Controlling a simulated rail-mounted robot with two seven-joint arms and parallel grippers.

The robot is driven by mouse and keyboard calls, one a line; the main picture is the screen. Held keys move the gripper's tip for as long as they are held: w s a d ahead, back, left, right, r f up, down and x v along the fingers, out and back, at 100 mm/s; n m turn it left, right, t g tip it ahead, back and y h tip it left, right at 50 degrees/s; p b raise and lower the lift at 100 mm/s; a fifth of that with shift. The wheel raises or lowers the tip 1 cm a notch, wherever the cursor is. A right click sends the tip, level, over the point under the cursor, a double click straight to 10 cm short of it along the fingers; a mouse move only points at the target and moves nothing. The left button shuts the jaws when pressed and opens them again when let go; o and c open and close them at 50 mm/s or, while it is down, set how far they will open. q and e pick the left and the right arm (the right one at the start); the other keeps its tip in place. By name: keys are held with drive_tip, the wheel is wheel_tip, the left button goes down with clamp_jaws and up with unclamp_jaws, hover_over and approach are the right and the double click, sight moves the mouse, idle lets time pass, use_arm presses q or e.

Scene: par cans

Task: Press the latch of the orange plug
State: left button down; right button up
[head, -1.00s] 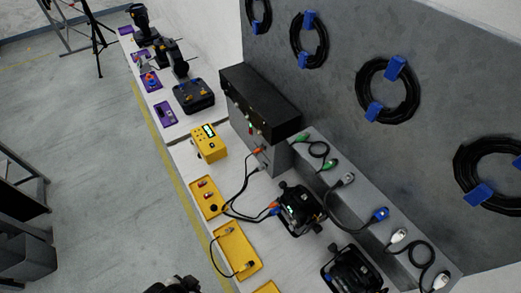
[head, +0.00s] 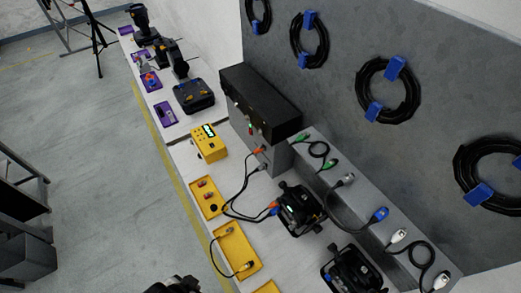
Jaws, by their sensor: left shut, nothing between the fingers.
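One orange plug (head: 259,149) is at the front of the grey box (head: 278,158), with a black cable hanging from it. A second orange piece (head: 273,205) shows beside a blue connector at the near black par can (head: 301,209). The latch is too small to make out on either. My left gripper (head: 189,284) is at the bottom edge, partly cut off, shut and empty. It is well apart from both orange pieces, over the floor side of the bench. My right gripper is not in view.
Yellow trays (head: 246,263) hold small parts and a cable along the bench's front edge. A yellow tester box (head: 208,144) stands behind them. Another black par can (head: 352,272) is at the bottom right. A grey ledge (head: 334,165) carries green, blue and white connectors.

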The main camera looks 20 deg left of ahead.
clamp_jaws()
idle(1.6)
